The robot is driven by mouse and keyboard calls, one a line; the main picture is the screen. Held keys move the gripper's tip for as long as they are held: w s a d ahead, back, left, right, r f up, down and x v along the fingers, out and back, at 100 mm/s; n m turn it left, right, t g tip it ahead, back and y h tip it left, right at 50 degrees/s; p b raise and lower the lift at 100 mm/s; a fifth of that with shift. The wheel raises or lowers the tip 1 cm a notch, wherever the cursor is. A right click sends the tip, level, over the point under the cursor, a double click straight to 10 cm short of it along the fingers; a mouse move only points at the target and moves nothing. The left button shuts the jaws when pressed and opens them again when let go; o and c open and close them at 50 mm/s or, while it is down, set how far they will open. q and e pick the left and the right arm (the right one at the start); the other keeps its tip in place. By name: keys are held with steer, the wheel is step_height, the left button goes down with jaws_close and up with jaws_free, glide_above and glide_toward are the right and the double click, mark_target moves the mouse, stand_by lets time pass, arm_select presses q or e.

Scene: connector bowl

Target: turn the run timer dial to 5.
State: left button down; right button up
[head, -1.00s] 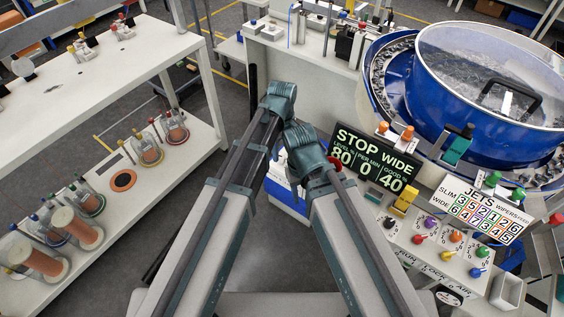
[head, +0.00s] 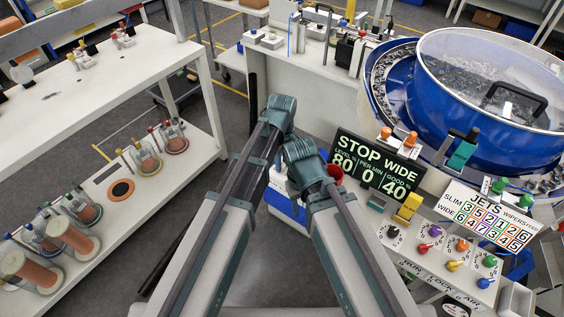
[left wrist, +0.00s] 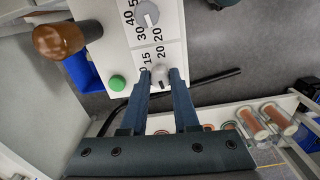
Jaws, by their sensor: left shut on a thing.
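In the left wrist view my left gripper (left wrist: 160,78) is shut on a small pale dial knob (left wrist: 159,70) on a white panel (left wrist: 118,65), one finger on each side. The numbers 15 and 20 show beside this dial; its name and exact setting cannot be read. A second grey dial (left wrist: 147,14), with 20, 30 and 40 near it, sits above. In the head view my left arm reaches forward and its fingertips are hidden. My right gripper cannot be made out.
Beside the held dial are a green button (left wrist: 117,83) and a brown knob (left wrist: 59,40). In the head view, a black STOP WIDE display (head: 378,165), a JETS chart (head: 490,221) and a blue bowl (head: 480,125) stand right. A spool shelf (head: 95,238) stands left.

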arm_select(q)
steer(key=shift+m, duration=0.3)
steer(key=m, duration=0.4)
steer(key=shift+m, duration=2.5)
steer(key=c, duration=0.7)
jaws_free()
steer(key=shift+o, duration=0.2)
steer(key=shift+r, duration=0.1)
step_height(320, 180, up, 14)
steer(key=p, duration=1.4)
steer(key=shift+f, duration=0.2)
